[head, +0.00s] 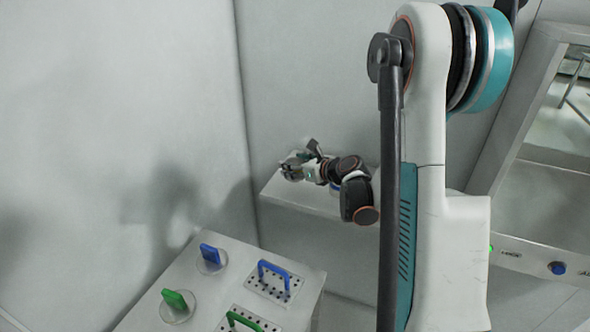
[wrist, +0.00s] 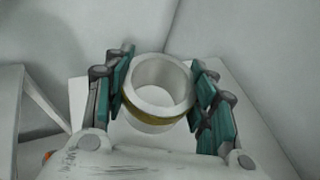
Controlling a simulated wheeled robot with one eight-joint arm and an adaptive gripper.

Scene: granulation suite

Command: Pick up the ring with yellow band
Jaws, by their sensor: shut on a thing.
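The ring with yellow band (wrist: 158,107) is a short white hollow cylinder with a yellow stripe around it. In the wrist view it sits between the two teal-padded fingers of my gripper (wrist: 160,100), which are shut on it from both sides. Its open top faces the camera. In the head view my gripper (head: 298,168) is small and far off, over the left end of a pale shelf by the wall. The ring cannot be made out clearly there. I cannot tell whether the ring touches the shelf.
The pale shelf (head: 285,196) stands against the walls. A grey cabinet (head: 240,262) at the front has blue and green handles on top. A panel with a blue knob (head: 557,268) is at right. My arm hides the middle of the head view.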

